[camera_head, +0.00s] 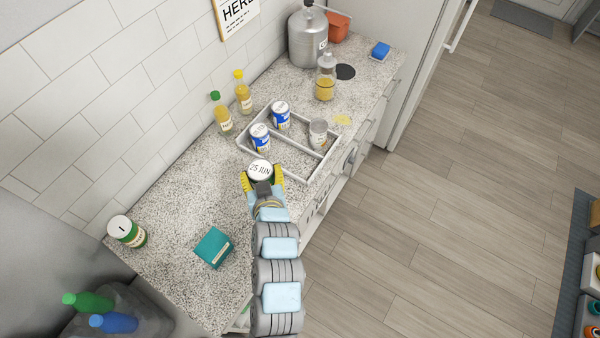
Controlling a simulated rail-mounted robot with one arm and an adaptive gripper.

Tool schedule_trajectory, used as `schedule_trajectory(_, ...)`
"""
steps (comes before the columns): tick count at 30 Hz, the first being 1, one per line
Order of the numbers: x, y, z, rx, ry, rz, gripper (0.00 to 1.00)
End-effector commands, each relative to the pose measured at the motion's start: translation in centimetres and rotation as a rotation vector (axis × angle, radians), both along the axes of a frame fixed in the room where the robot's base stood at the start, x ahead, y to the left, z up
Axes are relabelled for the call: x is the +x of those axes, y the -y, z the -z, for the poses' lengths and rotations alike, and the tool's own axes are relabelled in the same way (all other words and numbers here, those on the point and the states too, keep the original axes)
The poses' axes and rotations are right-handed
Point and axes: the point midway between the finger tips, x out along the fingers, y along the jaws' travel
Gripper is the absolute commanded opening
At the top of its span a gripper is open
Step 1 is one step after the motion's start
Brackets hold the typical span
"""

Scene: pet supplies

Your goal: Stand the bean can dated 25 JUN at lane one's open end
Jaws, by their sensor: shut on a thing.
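The can with "25 JUN" on its pale lid (260,167) is upright between the yellow fingertips of my gripper (261,181). My gripper is shut on it. The can is at the near left end of a light grey lane rack (296,174) on the counter; I cannot tell whether it rests on the surface or hangs just above it. Two blue-and-white cans stand in the rack's left lane, one nearer (260,137) and one farther (281,115). A greyish can (318,133) stands in the right lane. The gripper hides the held can's lower side.
Two yellow bottles (221,114) (243,92) stand left of the rack by the wall. A jar (325,80) stands beyond it. A green can (127,231) and a teal box (213,247) are at the near left. The speckled counter (185,190) between is clear.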

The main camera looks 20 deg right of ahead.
Motion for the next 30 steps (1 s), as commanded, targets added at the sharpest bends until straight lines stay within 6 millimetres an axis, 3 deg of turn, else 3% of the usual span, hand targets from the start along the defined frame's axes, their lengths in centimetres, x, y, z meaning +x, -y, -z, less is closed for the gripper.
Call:
schedule_trajectory(1, 0.4, 0.8, 1.3, -0.002, 0.007, 0.017, 0.26)
schedule_trajectory(15, 1.3, 7.3, 4.6, 0.011, 0.012, 0.179, 0.26)
schedule_trajectory(24, 1.4, 9.1, 4.7, 0.020, 0.017, 0.227, 0.26)
schedule_trajectory(30, 3.5, 10.5, 5.8, 0.023, 0.017, 0.231, 0.26)
